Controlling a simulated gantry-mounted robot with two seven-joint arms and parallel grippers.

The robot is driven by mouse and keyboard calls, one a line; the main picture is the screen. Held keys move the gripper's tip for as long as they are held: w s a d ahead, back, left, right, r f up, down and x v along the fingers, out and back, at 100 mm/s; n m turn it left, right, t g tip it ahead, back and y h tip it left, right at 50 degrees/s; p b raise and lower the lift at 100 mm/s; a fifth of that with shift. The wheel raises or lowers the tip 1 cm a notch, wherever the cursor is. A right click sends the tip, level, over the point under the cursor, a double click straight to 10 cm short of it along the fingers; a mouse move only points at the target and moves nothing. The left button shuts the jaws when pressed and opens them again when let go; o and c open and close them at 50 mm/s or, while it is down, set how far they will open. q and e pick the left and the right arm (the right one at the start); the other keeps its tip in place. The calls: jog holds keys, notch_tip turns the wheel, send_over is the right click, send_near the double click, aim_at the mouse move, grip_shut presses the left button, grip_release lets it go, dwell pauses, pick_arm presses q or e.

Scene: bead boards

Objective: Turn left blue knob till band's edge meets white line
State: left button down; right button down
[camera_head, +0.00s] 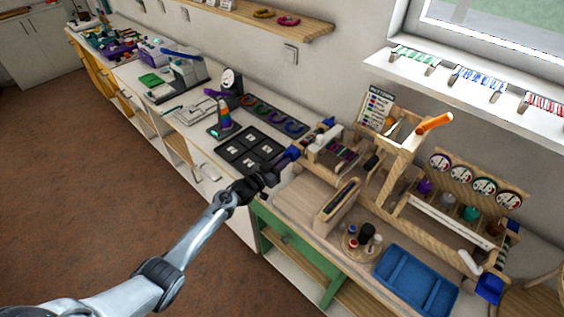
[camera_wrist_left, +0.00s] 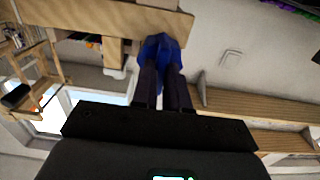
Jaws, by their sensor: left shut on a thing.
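The left blue knob (camera_head: 293,152) is at the left end of the wooden bench frame in the head view. My left gripper (camera_head: 275,171) reaches it from the front left. In the left wrist view the blue knob (camera_wrist_left: 160,46) sits between the two dark fingertips (camera_wrist_left: 160,68), and the gripper is shut on it. The fingers cover part of the knob. I cannot make out the band's edge or the white line in either view. My right gripper is not in view.
A blue tray (camera_head: 417,280), a round holder with jars (camera_head: 365,240) and a wooden rack (camera_head: 337,205) stand on the bench to the right. A black board with white cards (camera_head: 248,153) lies just left of the gripper. Another blue knob (camera_head: 489,289) is at the far right.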

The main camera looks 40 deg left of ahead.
pick_arm(q)
jog(key=c, duration=1.1)
grip_release()
jog(key=shift+c, duration=0.2)
jog(key=s+p, duration=0.2)
jog(key=s, duration=0.8)
jog(key=shift+s+a, duration=0.4)
jog(key=shift+a, duration=0.05)
